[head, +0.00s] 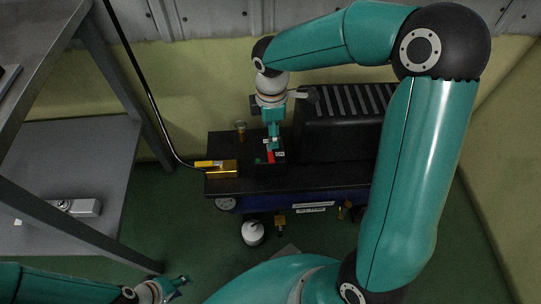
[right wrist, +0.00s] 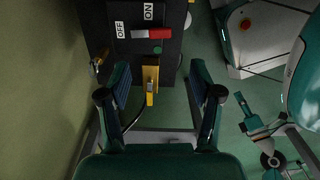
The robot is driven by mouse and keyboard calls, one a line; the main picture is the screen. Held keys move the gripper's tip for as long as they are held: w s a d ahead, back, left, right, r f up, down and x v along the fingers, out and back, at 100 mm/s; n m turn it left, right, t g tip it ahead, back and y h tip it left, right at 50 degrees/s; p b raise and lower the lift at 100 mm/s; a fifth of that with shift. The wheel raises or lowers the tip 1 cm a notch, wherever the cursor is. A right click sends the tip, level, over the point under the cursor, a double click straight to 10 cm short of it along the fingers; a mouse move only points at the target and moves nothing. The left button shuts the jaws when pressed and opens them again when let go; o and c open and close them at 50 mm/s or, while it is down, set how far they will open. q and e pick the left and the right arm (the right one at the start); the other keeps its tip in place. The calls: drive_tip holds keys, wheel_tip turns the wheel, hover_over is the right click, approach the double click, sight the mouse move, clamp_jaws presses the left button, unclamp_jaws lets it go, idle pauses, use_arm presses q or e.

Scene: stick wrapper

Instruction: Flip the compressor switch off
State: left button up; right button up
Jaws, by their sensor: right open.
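The compressor's black switch box (head: 262,168) sits on top of the compressor at its left part. Its switch has a red handle (right wrist: 159,33) and a silver part to its left in the right wrist view. The OFF label (right wrist: 120,30) is left of the switch and the ON label (right wrist: 148,12) is above it; the red end lies toward the ON side. The red handle also shows in the head view (head: 271,157). My right gripper (right wrist: 160,68) is open and empty, above the box and apart from the handle. My left gripper (head: 176,287) appears open and empty, low over the floor.
The compressor's blue tank (head: 310,200) stands against the yellow wall. A brass fitting (head: 222,170) with a black hose is left of the box, and black fins (head: 345,100) are to its right. A grey shelf (head: 75,150) stands at the left.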

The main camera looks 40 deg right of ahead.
sight(269, 157)
wheel_tip(269, 157, down, 11)
drive_tip(key=b, duration=0.3)
drive_tip(key=shift+r, duration=0.1)
drive_tip(key=c, duration=1.2)
drive_tip(key=shift+o, duration=0.2)
drive_tip(key=shift+w+a+m, duration=0.1)
drive_tip(key=shift+a+m, duration=0.1)
drive_tip(key=shift+m, duration=0.4)
drive_tip(key=o, duration=1.2)
drive_tip(key=shift+c, duration=0.2)
